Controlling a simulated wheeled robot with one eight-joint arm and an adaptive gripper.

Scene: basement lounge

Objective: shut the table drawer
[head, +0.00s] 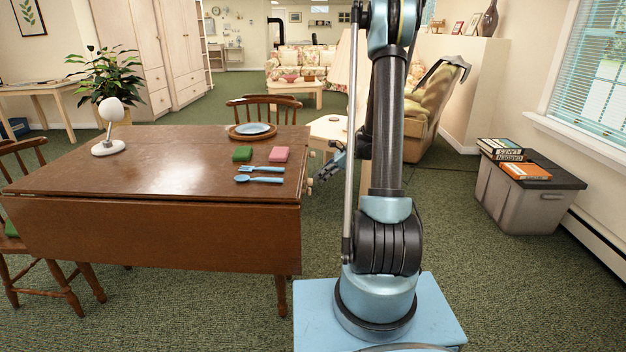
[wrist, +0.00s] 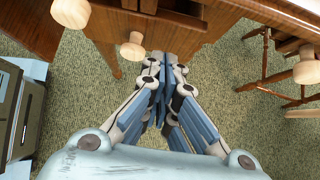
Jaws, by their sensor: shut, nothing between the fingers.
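The brown wooden table (head: 150,235) stands on the left of the head view. At its right end, pale round knobs show, one of them near the front corner (head: 309,182). In the wrist view a pale knob (wrist: 132,47) sits on the wood just left of my fingers, with another knob (wrist: 70,12) further up left. The drawer is mostly out of sight in the head view, and how far it stands open I cannot tell. My gripper (wrist: 165,88) is shut and empty, its fingertips close to the table end's wood. In the head view my gripper (head: 337,163) is beside the table's right end.
A plate (head: 250,129), green and pink blocks (head: 279,154), blue cutlery (head: 260,179) and a white lamp (head: 109,125) are on the tabletop. A chair (head: 265,108) stands behind it. A grey bin (head: 525,195) with books stands right; carpet between is clear.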

